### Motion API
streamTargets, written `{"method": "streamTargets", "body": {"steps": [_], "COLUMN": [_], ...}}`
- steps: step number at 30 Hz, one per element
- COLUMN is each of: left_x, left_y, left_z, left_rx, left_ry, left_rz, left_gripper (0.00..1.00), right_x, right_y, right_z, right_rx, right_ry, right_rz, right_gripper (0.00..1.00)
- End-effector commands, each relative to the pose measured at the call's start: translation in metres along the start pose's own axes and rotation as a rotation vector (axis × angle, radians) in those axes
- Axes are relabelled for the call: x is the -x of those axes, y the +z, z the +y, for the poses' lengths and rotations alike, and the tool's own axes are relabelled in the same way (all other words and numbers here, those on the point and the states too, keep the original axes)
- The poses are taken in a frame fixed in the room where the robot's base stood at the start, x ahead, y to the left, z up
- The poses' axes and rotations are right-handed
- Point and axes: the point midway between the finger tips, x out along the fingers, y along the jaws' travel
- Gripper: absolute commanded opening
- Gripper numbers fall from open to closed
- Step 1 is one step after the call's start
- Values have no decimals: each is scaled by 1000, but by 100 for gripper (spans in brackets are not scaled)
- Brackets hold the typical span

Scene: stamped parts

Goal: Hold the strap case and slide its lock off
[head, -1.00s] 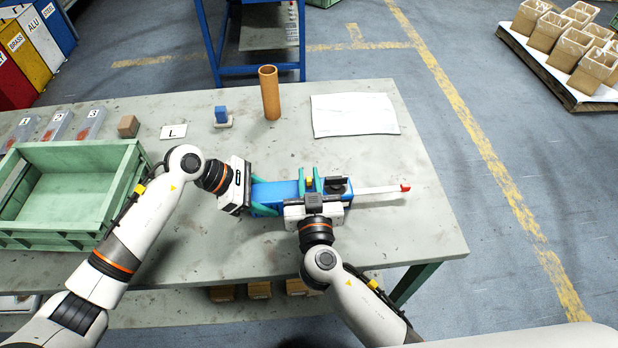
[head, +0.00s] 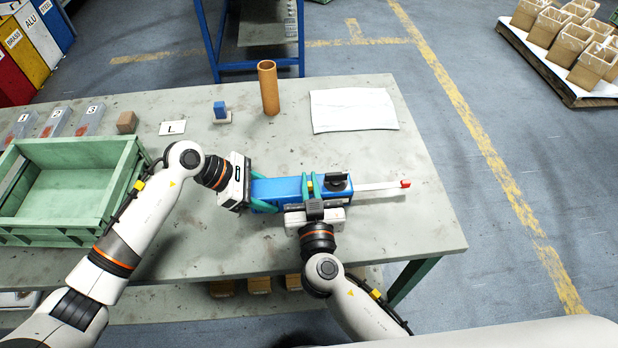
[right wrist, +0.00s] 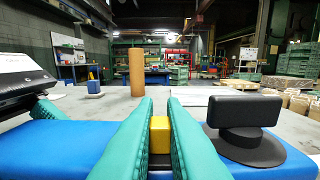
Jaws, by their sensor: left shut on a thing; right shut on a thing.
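The strap case is a long blue box (head: 280,190) lying on the table, with a black knob (right wrist: 243,112) on a round base near its right end. A pale strap with a red tip (head: 405,184) sticks out to the right. The small yellow lock (right wrist: 160,134) sits on top of the case.
A green crate (head: 85,151) stands at the left. Behind the case are a white card marked L (head: 172,128), a blue block (head: 220,107), a brown tube (head: 268,88) and a white sheet (head: 353,110). The table (head: 420,225) is clear at the right.

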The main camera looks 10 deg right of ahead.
Motion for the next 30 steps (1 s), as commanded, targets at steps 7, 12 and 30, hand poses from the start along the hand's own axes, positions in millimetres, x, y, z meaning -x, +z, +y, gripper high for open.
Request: {"method": "streamTargets", "body": {"steps": [7, 12, 30], "left_x": [2, 1, 1], "left_y": [0, 0, 0], "left_z": [-2, -2, -1], "left_rx": [4, 3, 1], "left_ry": [-7, -6, -4], "left_rz": [-1, 0, 0], "left_gripper": [17, 17, 17], "right_x": [0, 0, 99], "right_y": [1, 0, -1], "right_z": [1, 1, 1], "right_rx": [-1, -1, 0], "right_ry": [2, 2, 4], "right_rz": [-1, 0, 3], "right_gripper": [20, 20, 20]}}
